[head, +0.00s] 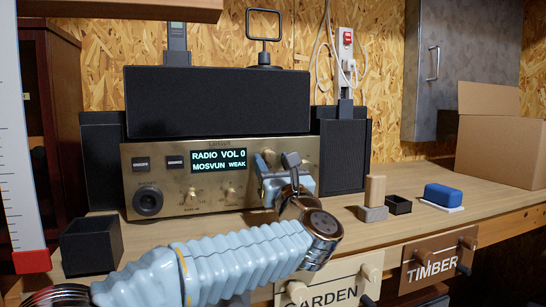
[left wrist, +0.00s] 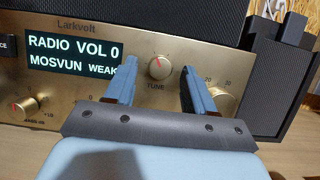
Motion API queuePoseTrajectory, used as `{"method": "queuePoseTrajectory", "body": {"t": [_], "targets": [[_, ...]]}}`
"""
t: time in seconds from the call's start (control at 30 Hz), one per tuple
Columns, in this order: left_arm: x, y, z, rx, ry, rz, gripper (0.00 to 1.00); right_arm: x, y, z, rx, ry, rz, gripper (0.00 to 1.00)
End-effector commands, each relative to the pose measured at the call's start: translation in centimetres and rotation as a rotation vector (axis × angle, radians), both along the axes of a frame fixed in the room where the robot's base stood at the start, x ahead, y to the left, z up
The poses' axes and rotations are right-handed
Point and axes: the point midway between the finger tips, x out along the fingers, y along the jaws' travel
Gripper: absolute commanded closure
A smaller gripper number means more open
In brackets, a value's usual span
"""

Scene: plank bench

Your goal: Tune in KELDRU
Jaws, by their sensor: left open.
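The radio (head: 170,205) is a brass-fronted unit on the bench. Its display (head: 219,160) reads "RADIO VOL 0" and "MOSVUN WEAK". In the left wrist view the same display (left wrist: 72,56) sits left of the TUNE knob (left wrist: 161,67), a small round brass knob with a red mark. My left gripper (left wrist: 158,82) is open, its two blue fingers on either side of the TUNE knob, apart from it in the picture; whether they touch the panel I cannot tell. In the head view my left gripper (head: 287,178) hides that part of the panel. My right gripper is in neither view.
Black speakers (head: 343,150) flank the radio, and a long black box (head: 215,100) sits on top. Left front is an open black box (head: 92,245). To the right are a wooden block (head: 375,190), a small black tray (head: 398,204), a blue block (head: 443,195) and a cardboard box (head: 500,150).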

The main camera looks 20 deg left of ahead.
Motion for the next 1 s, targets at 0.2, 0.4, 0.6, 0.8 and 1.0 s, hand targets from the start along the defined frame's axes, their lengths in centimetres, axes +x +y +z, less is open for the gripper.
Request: {"method": "queuePoseTrajectory", "body": {"t": [0.2, 0.4, 0.6, 0.8, 1.0], "targets": [[0.4, 0.27, 0.15, 0.001, 0.0, 0.0, 0.46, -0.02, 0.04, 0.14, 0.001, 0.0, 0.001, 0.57], [0.38, 0.25, 0.13, 0.001, 0.001, 0.0, 0.57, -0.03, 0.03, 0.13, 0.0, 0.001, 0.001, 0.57], [0.36, 0.24, 0.14, 0.001, 0.001, 0.0, 0.87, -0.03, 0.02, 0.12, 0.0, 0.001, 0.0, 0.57], [0.36, 0.24, 0.11, 0.003, 0.002, 0.0, 1.0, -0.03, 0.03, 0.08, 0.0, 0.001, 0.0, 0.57], [0.32, 0.26, -0.02, 0.032, 0.022, -0.001, 1.0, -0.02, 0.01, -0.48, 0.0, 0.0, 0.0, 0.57]]}}
